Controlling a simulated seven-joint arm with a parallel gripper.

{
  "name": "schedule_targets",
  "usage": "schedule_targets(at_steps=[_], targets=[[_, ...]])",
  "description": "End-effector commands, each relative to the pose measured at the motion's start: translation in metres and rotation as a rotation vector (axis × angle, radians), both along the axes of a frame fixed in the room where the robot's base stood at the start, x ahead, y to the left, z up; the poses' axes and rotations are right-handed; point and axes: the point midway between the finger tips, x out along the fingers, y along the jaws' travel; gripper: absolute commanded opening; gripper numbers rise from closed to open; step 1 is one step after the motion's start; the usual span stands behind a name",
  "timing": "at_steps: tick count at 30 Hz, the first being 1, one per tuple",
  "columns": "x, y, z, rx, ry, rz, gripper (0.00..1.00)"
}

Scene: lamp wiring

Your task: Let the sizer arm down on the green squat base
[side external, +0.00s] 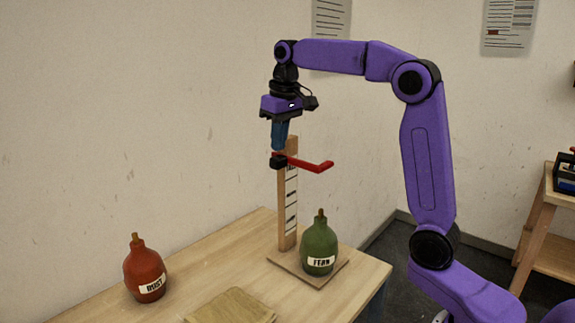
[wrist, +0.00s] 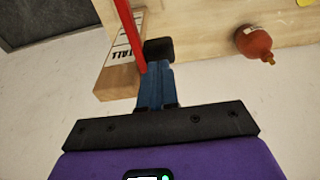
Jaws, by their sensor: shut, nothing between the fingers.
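The green squat base (side external: 319,246), labelled FERN, stands upright on the sizer's wooden foot (side external: 282,270). The red sizer arm (side external: 312,164) sits high on the wooden post (side external: 288,213), well above the base's top and apart from it. It also shows in the wrist view (wrist: 130,34), beside the post end (wrist: 118,80) with its TALL mark. My gripper (side external: 278,161) is shut and empty, pointing down at the top of the post, close by the red arm. In the wrist view its dark fingertips (wrist: 158,50) are together; whether they touch the arm is unclear. The green base is hidden there.
A red base (side external: 146,272) labelled RUST stands at the table's left; the wrist view shows it too (wrist: 254,43). The table (side external: 210,257) between the red base and post is clear. A wall stands close behind.

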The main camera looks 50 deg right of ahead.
Motion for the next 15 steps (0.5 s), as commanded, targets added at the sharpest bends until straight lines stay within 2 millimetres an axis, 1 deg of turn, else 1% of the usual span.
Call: schedule_targets(at_steps=[5,15], targets=[[0.0,0.0,-0.001,0.0,0.0,0.0,0.0],[0.0,0.0,-0.013,0.0,0.001,0.0,0.0]])
